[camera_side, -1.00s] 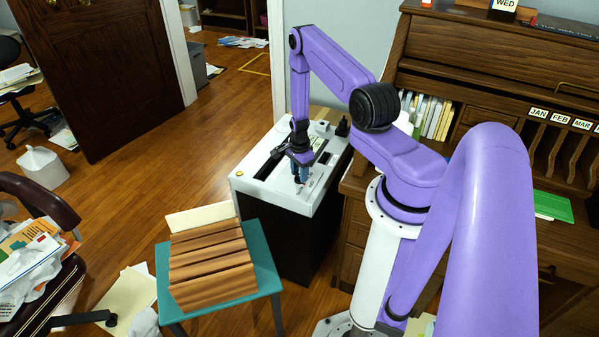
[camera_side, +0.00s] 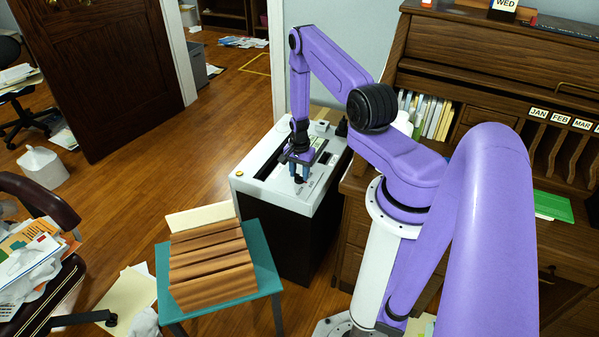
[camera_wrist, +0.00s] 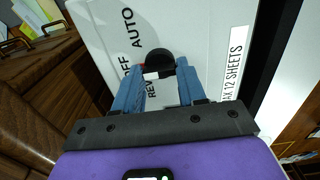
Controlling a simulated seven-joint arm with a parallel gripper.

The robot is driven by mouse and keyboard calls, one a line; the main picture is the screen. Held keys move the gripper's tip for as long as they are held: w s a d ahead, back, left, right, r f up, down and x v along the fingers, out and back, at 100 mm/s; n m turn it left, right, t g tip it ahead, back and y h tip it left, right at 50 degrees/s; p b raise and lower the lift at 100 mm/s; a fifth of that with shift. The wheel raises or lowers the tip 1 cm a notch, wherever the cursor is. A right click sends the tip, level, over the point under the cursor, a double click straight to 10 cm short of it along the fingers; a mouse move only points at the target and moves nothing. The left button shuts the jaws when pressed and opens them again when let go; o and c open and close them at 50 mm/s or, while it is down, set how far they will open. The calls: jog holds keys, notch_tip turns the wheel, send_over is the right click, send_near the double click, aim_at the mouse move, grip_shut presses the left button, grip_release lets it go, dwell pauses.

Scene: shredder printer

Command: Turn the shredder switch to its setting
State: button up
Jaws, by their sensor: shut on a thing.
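The shredder (camera_side: 277,192) is a white-topped, dark-bodied unit beside the wooden desk. In the wrist view its switch is a round black knob (camera_wrist: 159,60) on the white panel, with a bit of red at its edge. The labels AUTO, OFF and a partly covered REV lie to its left and below. A white mark shows on the knob's lower left side, close to REV; I cannot tell the exact setting. My gripper (camera_side: 299,174) points down at the panel. Its blue fingers (camera_wrist: 160,74) are shut on the knob, one on each side.
A teal stool (camera_side: 262,270) with a brown ridged folder (camera_side: 212,262) stands in front of the shredder. The wooden desk (camera_side: 470,85) is close on the right. A "12 SHEETS" label (camera_wrist: 234,63) and the dark slot lie right of the knob.

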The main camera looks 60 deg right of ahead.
aim_at(299, 175)
jog(key=o, duration=1.1)
jog(key=shift+c, duration=0.2)
notch_tip(299, 175, up, 18)
jog(key=shift+f, duration=0.25)
